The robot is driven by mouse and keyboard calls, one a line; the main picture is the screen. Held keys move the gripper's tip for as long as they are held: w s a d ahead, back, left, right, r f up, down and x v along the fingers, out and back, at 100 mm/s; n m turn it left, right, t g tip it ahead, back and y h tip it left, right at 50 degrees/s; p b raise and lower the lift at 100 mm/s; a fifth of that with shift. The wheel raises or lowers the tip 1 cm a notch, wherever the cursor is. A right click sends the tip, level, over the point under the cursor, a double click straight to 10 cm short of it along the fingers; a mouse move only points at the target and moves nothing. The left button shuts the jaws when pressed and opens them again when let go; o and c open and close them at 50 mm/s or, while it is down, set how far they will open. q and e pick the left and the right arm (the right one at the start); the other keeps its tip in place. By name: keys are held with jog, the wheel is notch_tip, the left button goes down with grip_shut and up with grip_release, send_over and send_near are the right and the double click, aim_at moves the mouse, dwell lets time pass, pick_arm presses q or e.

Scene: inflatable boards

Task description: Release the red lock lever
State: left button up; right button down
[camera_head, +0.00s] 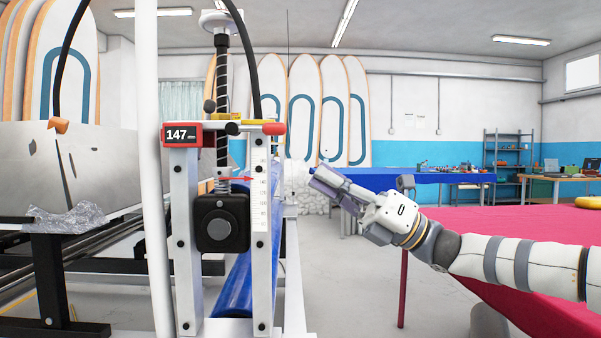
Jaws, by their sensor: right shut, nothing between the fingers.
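A red lock lever (274,128), seen as a short rounded red end, sticks out at the top right of a grey upright frame (183,230). A red display (182,134) reading 147 is on the top left of the same frame. My right gripper (320,178) comes in from the right, to the right of the frame and lower than the lever in the picture. It is shut and empty, and appears apart from the lever. My left gripper is not in view.
A white post (150,170) stands left of the frame. A black block with a round knob (221,229) sits inside the frame, and a blue roll (233,290) lies behind it. A red-topped table (500,230) fills the right. Boards (305,110) lean at the back.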

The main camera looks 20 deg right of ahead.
jog(key=d, duration=0.1)
jog(key=s+d, duration=0.1)
jog(key=d, duration=0.1)
jog(key=shift+s+f, duration=0.25)
